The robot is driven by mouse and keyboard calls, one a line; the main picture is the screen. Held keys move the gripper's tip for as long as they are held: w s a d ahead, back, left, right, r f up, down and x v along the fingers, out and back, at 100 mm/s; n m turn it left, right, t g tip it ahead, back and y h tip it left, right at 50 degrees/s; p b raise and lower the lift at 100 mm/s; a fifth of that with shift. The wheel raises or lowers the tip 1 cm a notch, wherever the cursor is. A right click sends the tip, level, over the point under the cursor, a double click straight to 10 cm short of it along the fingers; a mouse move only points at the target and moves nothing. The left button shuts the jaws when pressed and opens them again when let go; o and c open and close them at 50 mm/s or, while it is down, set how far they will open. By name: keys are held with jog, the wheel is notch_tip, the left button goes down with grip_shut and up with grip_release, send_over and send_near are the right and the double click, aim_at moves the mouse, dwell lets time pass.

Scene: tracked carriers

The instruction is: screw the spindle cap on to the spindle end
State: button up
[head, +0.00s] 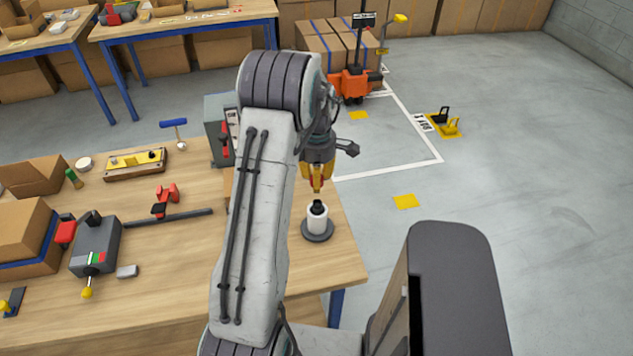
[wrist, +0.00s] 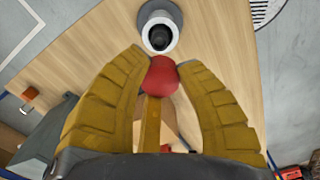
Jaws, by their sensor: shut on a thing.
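My gripper (head: 318,180) has yellow fingers and points down above the right end of the workbench. In the wrist view my gripper (wrist: 160,78) is shut on a red rounded cap (wrist: 159,75), taken to be the spindle cap. The white spindle (head: 316,222) stands upright on a dark round base, with a dark end (head: 317,207) on top. In the wrist view the spindle end (wrist: 160,36) lies just beyond the fingertips, within a white ring. The cap is above the spindle and apart from it in the head view. The cap's underside is hidden.
The wooden bench (head: 165,245) holds a red clamp (head: 165,200), a grey box with a yellow-knobbed lever (head: 95,243), a wooden block with a yellow piece (head: 135,163) and cardboard boxes (head: 25,230). A dark grey device (head: 222,130) stands at the bench's back edge. Open floor lies right.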

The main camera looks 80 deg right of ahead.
aim_at(317, 202)
jog(key=shift+s, duration=0.1)
dwell(0.4)
jog(key=shift+f, duration=0.15)
jog(key=shift+f+b, duration=2.45)
jog(key=shift+f, duration=0.35)
jog(key=shift+f+n+b, duration=0.3)
jog(key=shift+f+b, duration=1.05)
jog(key=shift+f, duration=0.05)
dwell(0.3)
jog(key=o, duration=0.9)
jog(key=shift+o, duration=0.2)
jog(key=shift+r, duration=0.1)
notch_tip(317, 202, up, 12)
jog(key=shift+f, duration=0.1)
dwell(0.7)
